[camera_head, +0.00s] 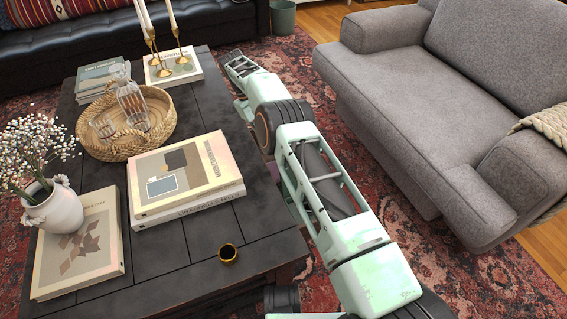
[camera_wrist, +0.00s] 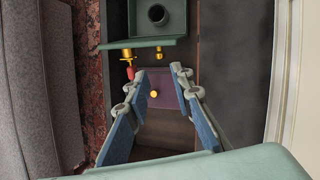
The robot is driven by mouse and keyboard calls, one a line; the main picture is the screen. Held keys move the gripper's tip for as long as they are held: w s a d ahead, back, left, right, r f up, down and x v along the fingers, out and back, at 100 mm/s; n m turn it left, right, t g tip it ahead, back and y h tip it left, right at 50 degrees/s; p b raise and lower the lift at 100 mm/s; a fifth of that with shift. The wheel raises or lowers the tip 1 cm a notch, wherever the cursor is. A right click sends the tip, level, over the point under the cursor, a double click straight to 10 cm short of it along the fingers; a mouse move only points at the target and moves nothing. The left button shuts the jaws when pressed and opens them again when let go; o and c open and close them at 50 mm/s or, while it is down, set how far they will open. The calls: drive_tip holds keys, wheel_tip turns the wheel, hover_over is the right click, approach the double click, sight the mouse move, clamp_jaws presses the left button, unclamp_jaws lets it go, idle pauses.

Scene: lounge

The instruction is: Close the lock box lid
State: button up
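In the wrist view, a grey-green box-like part (camera_wrist: 158,20) with a dark round shape in it lies at the top, and gold fittings (camera_wrist: 127,55) sit along its lower edge. Below it is a purple panel (camera_wrist: 172,103) with a small gold knob on it. These look like parts of the lock box, but I cannot tell its lid angle for sure. My gripper (camera_wrist: 160,73) is open, with its fingertips apart over the purple panel and nothing seen held between them. In the head view, my arm reaches past the table's right side. The lock box is not recognisable there.
A grey sofa (camera_head: 400,85) stands at the right, with patterned rug between.

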drive_tip(key=b+x, duration=0.1)
drive_tip(key=x, duration=0.8)
drive_tip(key=shift+b, duration=0.35)
